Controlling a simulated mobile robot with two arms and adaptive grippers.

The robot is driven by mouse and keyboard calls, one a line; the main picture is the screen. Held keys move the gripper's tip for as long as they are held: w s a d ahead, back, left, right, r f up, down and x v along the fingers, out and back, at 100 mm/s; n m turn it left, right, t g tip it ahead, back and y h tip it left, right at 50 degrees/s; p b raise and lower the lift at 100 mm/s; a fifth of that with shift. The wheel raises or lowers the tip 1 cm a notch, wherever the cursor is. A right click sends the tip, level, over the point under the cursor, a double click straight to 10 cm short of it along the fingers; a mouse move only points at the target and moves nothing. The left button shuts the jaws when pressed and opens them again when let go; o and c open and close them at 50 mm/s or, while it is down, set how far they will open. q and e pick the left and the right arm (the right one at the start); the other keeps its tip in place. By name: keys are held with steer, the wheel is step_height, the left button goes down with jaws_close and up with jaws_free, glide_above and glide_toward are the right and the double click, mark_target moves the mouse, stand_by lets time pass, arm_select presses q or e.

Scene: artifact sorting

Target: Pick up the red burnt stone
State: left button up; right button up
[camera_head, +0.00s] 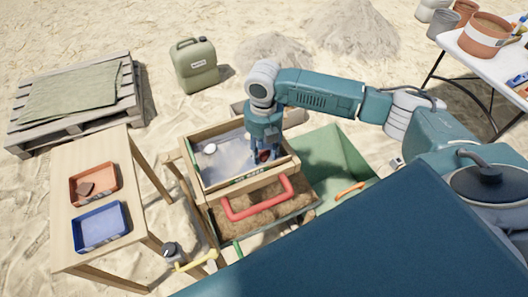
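My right gripper (265,160) points down into the wooden-framed sieve box (197,177), at its right side. A small dark red thing (264,155), likely the red burnt stone, shows between and partly behind the fingers. The fingers hide much of it, so I cannot tell whether they touch it or whether they are closed. A pale stone (210,149) lies at the left of the box's grey floor. My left gripper is not in view.
A red handle (258,213) fronts the box above soil. A green chute (338,150) lies right.

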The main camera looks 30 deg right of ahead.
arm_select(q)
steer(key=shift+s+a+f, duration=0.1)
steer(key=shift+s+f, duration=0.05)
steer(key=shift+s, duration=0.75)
arm_select(e)
steer(key=c, duration=0.9)
